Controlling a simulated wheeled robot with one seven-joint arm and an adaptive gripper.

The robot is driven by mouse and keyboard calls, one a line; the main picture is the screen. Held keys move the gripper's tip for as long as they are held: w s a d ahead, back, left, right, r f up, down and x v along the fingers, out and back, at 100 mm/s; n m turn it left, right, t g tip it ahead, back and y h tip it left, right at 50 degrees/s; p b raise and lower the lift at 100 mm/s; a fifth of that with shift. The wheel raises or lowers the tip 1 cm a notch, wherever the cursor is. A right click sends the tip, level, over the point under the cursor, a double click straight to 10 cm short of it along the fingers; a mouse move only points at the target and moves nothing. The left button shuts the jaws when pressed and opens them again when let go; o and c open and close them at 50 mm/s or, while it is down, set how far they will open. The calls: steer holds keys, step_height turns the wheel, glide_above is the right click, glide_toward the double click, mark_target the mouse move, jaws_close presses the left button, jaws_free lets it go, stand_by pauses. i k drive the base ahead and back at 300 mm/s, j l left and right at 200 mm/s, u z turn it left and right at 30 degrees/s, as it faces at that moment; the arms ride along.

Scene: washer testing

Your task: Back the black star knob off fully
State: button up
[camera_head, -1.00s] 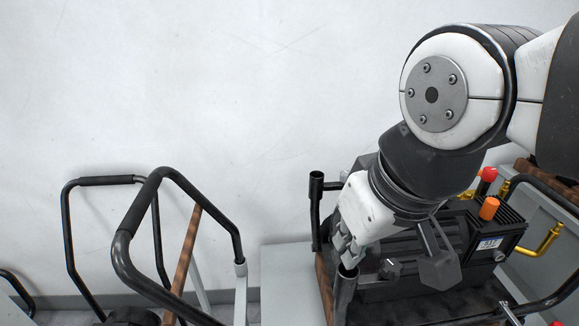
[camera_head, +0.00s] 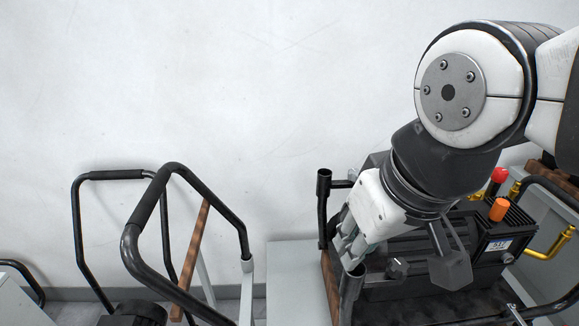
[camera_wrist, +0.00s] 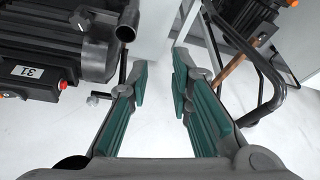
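A black knob with a pale mark, which looks like the star knob (camera_head: 398,267), sits on the near side of the dark machine (camera_head: 470,270) in the head view. In the wrist view a dark lobed knob (camera_wrist: 82,18) shows at the upper left on the same machine. My gripper (camera_head: 350,250) points down to the left of the knob, apart from it, near an upright black tube. In the wrist view my gripper (camera_wrist: 160,72) is open, with its two green-padded fingers apart and nothing between them. Pale floor and a grey panel show beyond the fingertips.
Black tube posts (camera_head: 324,185) and (camera_head: 352,285) stand close to my gripper. The machine carries an orange cap (camera_head: 498,209), a red knob (camera_head: 499,174) and a brass pipe (camera_head: 550,245). A black cart frame (camera_head: 145,230) stands at left, with clear wall behind.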

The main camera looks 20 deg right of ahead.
mark_target(399, 269)
steer(key=j+z, duration=0.25)
steer(key=j, duration=0.25)
steer(key=j+z, duration=0.3)
steer(key=j, duration=0.15)
steer(key=k+z, duration=0.15)
steer(key=z, duration=0.45)
